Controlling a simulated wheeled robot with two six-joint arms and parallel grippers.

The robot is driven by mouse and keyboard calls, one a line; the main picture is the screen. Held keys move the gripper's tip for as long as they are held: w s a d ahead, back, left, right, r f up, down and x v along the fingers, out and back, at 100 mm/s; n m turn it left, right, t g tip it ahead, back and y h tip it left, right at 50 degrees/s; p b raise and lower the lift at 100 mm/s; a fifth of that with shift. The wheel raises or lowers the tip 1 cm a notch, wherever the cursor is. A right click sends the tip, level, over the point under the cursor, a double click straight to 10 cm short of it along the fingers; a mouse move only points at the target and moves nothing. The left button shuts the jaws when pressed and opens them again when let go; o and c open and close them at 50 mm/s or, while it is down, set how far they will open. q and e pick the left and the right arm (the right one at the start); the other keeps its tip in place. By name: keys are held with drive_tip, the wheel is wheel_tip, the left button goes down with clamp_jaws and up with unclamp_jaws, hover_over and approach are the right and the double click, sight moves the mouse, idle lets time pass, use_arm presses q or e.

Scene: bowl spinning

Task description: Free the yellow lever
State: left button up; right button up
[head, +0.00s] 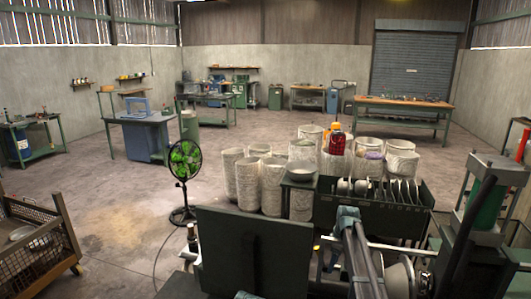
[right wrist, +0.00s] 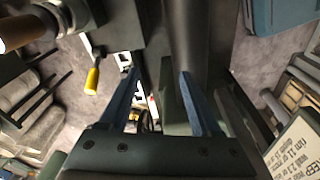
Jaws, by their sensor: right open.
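Nothing is clearly held between the fingers. In the head view my right arm reaches up from the bottom, and its fingertips cannot be made out. A small yellow spot (head: 317,247) shows left of that arm; I cannot tell if it is the lever. My left gripper is not seen.
A dark green panel (head: 255,250) stands in front, left of my arm. Behind is a rack of plates and bowls (head: 375,210), with a grey bowl (head: 302,169) at its left. A green press (head: 487,210) stands at right. A green fan (head: 184,160) stands on open floor.

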drive_tip(key=s+a+m, duration=0.3)
drive_tip(key=s+m, duration=0.1)
drive_tip(key=s, duration=0.7)
drive_tip(key=s+a+m+h, duration=0.1)
drive_tip(key=s+a+m, duration=0.25)
drive_tip(key=s, duration=0.75)
drive_tip(key=s+a+m, duration=0.3)
drive_tip(key=s+m, duration=0.1)
drive_tip(key=s, duration=0.7)
drive_tip(key=s+a+f+n+g+h+b, duration=0.1)
drive_tip(key=s+a+f+n+b, duration=0.2)
drive_tip(key=a, duration=0.7)
wheel_tip(320, 180, down, 2)
drive_tip(key=shift+s+f+b, duration=0.1)
drive_tip(key=shift+s+b, duration=0.75)
drive_tip(key=shift+b, duration=0.3)
drive_tip(key=shift+a+n, duration=0.1)
drive_tip(key=shift+n, duration=0.15)
